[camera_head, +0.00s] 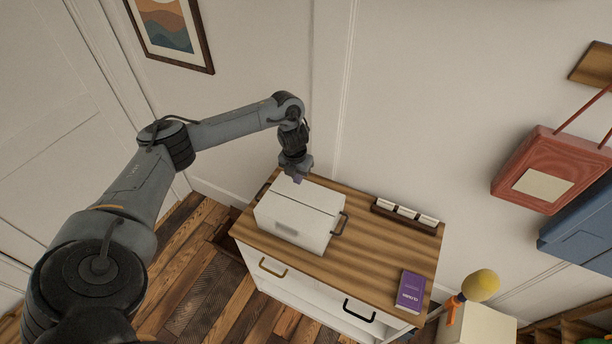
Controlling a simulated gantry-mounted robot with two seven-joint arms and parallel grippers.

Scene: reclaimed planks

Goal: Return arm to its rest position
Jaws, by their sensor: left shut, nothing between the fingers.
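My left arm comes in from the left and bends down over the wooden cabinet top (370,245). My left gripper (297,178) is shut and empty. It is just above or behind the far edge of a white box (296,213) with a dark handle on its right side. Whether the fingertips touch the box cannot be told. My right gripper is not in view.
A purple book (409,291) lies at the cabinet's front right. A dark rack (404,217) with white items stands at the back. A red bag (548,170) and a blue bag (580,232) hang at right. A yellow-headed duster (480,286) is near a pale box (478,326).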

